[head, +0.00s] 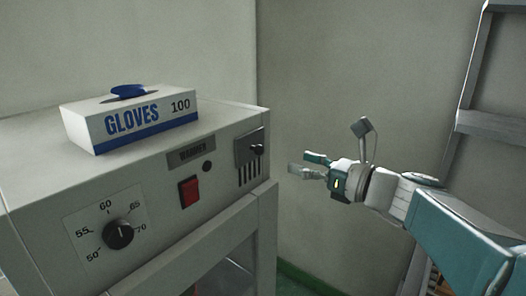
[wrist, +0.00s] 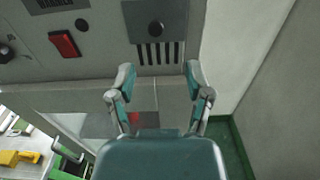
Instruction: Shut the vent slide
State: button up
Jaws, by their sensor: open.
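Vertical vent slots (head: 249,175) show uncovered below the plate.
The warmer (head: 150,190) carries a red switch (head: 189,191), a temperature dial (head: 119,234) and a gloves box (head: 130,118) on top. A wall is close behind. A ladder-like metal frame (head: 468,95) stands at the right. Yellow and green items (wrist: 20,158) lie lower left in the wrist view.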

aim_at(262, 151)
jog(key=x, duration=0.8)
jog(key=shift+s+a+f, duration=0.1)
jog(key=shift+a, duration=0.3)
jog(key=shift+w+a, duration=0.3)
jog(key=shift+w, duration=0.2)
jog(key=shift+w+a, duration=0.1)
jog(key=shift+a, duration=0.4)
jog(key=shift+c, duration=0.3)
jog(key=c, duration=0.6)
grip_shut()
jog(key=shift+d, duration=0.2)
